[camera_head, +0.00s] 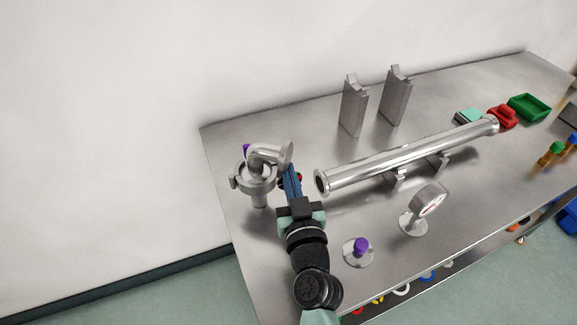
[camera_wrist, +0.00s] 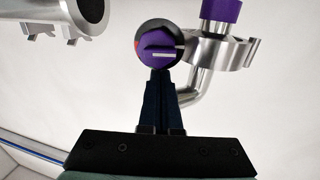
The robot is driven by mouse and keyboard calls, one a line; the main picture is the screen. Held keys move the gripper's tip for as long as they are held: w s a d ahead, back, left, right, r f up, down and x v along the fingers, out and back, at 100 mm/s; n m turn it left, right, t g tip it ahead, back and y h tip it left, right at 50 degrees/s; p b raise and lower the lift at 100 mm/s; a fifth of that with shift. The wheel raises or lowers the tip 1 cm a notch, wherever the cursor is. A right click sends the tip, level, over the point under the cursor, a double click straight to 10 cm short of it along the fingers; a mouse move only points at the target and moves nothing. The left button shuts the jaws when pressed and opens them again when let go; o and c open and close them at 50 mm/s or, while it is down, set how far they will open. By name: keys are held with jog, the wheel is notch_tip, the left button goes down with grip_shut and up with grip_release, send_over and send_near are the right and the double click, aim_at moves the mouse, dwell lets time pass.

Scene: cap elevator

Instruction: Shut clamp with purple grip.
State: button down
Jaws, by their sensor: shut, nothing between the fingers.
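The steel clamp (camera_head: 253,182) sits around a bent pipe elbow (camera_head: 270,153) at the table's left end. A small part of its purple grip (camera_head: 246,148) shows behind the elbow. In the wrist view, a purple grip (camera_wrist: 221,10) meets the steel clamp (camera_wrist: 228,50), cut off by the top edge. My gripper (camera_head: 288,170) is to the right of the clamp, near the elbow's open end. In the wrist view, my gripper (camera_wrist: 158,76) has its fingers together and empty. A round black piece with a purple face (camera_wrist: 158,46) appears just beyond the fingertips; contact is unclear.
A long steel pipe (camera_head: 400,157) lies on supports to the right of my gripper. A purple-topped piece on a disc (camera_head: 360,250) and a gauge (camera_head: 428,200) stand nearer the front. Two upright metal blocks (camera_head: 353,105) stand behind. The table's left edge is close to the clamp.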

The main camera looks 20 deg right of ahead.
jog(key=shift+w, duration=0.45)
jog(key=shift+w+d+r+b, duration=0.15)
jog(key=shift+w+r+b, duration=0.2)
jog(key=shift+w+b, duration=0.15)
